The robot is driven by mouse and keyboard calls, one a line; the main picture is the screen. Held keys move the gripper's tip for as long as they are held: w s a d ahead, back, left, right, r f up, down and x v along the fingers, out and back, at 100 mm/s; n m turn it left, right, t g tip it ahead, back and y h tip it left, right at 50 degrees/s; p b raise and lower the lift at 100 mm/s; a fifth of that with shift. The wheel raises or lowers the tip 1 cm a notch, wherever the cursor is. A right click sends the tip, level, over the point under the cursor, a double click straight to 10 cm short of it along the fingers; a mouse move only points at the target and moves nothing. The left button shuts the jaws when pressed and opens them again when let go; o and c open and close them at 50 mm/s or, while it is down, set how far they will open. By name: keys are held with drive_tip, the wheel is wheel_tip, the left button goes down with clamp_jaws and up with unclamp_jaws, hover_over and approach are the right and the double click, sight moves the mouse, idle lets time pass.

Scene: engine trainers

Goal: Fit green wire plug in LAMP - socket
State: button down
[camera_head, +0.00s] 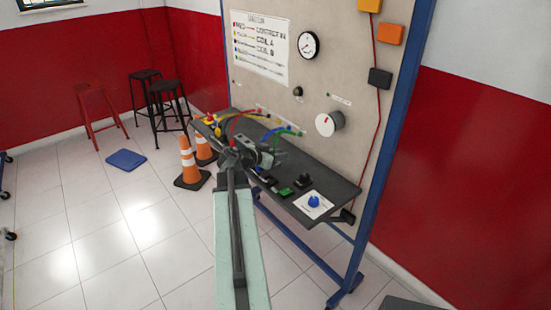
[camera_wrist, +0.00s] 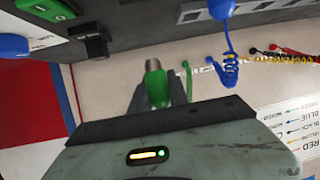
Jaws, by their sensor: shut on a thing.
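The green wire plug (camera_wrist: 155,86) is held between the fingers of my gripper (camera_wrist: 152,95) in the wrist view, with its metal tip pointing away from the palm. A green wire end (camera_wrist: 187,78) shows just right of the fingers against the panel. In the head view my gripper (camera_head: 262,158) is over the dark shelf (camera_head: 325,188), in front of the panel; the plug is too small to make out there. The LAMP - socket cannot be told apart in either view, and its label is not readable.
A blue plug with its wire (camera_wrist: 225,65) hangs right of my gripper. A black block (camera_wrist: 90,42) and a green button (camera_wrist: 48,10) are at upper left. The shelf also bears a blue knob on a white plate (camera_head: 313,201). Orange cones (camera_head: 188,165) stand on the floor.

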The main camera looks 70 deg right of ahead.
drive_tip(key=f+b, duration=0.2)
drive_tip(key=w+f+b, duration=0.1)
drive_tip(key=f, duration=0.1)
drive_tip(key=f+b, duration=0.2)
drive_tip(key=shift+w+a+b, duration=0.35)
drive_tip(key=shift+w, duration=0.05)
drive_tip(key=shift+r, duration=0.1)
drive_tip(key=shift+w+a, duration=0.1)
drive_tip(key=shift+w, duration=0.05)
idle(0.3)
drive_tip(key=shift+f+b, duration=0.85)
drive_tip(key=shift+f, duration=0.05)
idle(0.5)
drive_tip(key=c, duration=1.5)
unclamp_jaws()
